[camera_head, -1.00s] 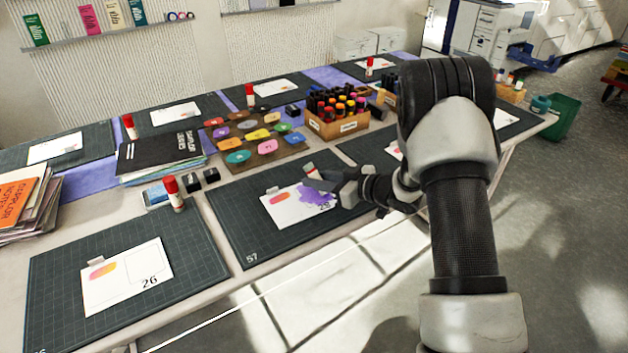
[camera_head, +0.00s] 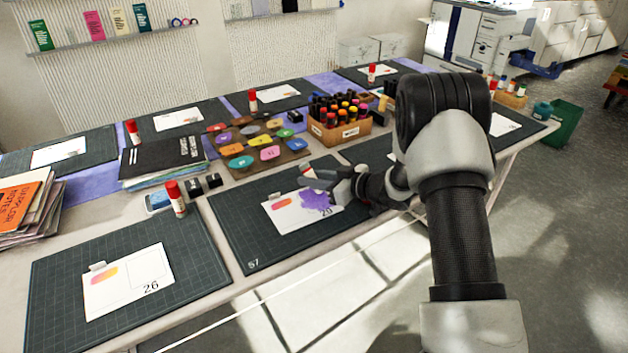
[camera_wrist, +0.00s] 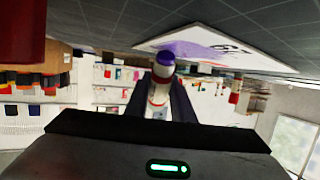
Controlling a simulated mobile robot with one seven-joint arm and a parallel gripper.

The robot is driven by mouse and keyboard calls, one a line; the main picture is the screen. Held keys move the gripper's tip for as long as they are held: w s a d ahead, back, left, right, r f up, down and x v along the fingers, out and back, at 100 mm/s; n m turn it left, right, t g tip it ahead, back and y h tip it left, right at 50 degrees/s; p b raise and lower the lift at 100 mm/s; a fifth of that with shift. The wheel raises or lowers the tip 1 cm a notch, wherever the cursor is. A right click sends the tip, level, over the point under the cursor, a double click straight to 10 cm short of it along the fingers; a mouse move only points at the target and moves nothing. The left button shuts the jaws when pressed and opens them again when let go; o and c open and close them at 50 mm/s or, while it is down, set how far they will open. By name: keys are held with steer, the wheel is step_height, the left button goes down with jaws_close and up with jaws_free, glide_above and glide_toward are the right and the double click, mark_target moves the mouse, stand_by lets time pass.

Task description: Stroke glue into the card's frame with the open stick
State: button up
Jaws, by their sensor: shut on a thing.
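The card (camera_head: 282,222) lies on the dark cutting mat marked 57 (camera_head: 235,235), with an orange-pink patch at its left. A purple glue smear (camera_head: 316,200) covers much of its right part, above a number. My gripper (camera_head: 335,184) is over the card's far right side. It is shut on the glue stick, whose purple tip (camera_wrist: 164,55) and white body (camera_wrist: 159,88) show in the wrist view. The card (camera_wrist: 205,40) is also there, close to the tip. I cannot tell whether the tip touches it. The frame's outline is hidden under the purple.
Another card, 26 (camera_head: 110,292), lies on the near left mat. A capped red-and-white glue stick (camera_head: 176,200) stands behind it. Colored pads on a board (camera_head: 250,148) and a wooden box of bottles (camera_head: 340,130) stand beyond my gripper. My arm fills the right.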

steer(key=shift+w+a+r, duration=0.1)
steer(key=shift+w+a, duration=0.35)
steer(key=shift+w, duration=0.15)
steer(key=shift+w+a, duration=0.4)
steer(key=shift+w, duration=0.2)
steer(key=shift+r, duration=0.1)
step_height(320, 180, up, 7)
steer(key=p, duration=0.5)
steer(key=shift+p, duration=0.35)
